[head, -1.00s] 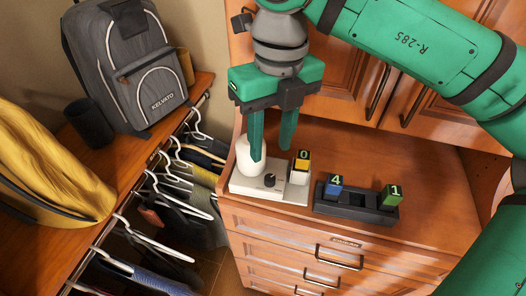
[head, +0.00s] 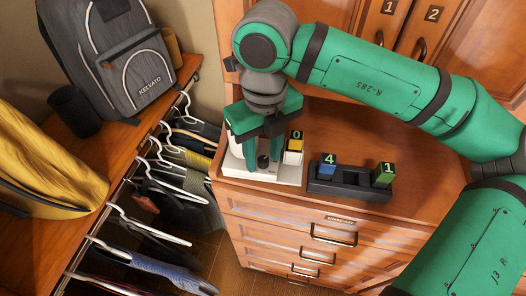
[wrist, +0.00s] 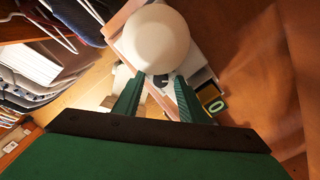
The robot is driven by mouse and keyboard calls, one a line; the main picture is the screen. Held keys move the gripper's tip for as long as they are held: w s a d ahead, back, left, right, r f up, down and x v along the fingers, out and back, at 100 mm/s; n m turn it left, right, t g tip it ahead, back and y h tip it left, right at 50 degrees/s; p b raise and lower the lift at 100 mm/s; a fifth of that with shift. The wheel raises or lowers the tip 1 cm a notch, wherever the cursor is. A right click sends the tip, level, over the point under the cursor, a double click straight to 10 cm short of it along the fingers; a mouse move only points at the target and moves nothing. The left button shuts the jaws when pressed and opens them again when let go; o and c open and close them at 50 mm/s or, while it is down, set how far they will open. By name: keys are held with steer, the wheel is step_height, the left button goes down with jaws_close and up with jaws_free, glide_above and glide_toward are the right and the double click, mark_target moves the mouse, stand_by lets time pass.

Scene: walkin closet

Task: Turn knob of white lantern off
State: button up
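The white lantern (head: 233,164) stands on the left end of the wooden dresser top; my gripper hides part of it in the head view. Its round white globe (wrist: 155,40) fills the top middle of the wrist view. The small dark knob (head: 263,162) sits on the front of the lantern's white base (head: 290,176). My gripper (head: 262,154) points down over the base, fingers apart, one on each side of the knob in the picture. In the wrist view the knob (wrist: 161,79) shows between the open fingertips. I cannot tell whether a finger touches it.
A black holder (head: 347,187) with blocks marked 4 (head: 328,166) and 1 (head: 384,174) is farther right. Hangers (head: 150,215) hang at left. The dresser top behind the holder is clear.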

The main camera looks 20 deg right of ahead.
steer(key=shift+d, duration=0.15)
jaws_close()
steer(key=shift+n, duration=0.4)
steer(key=n, duration=0.2)
steer(key=shift+n, duration=2.5)
jaws_free()
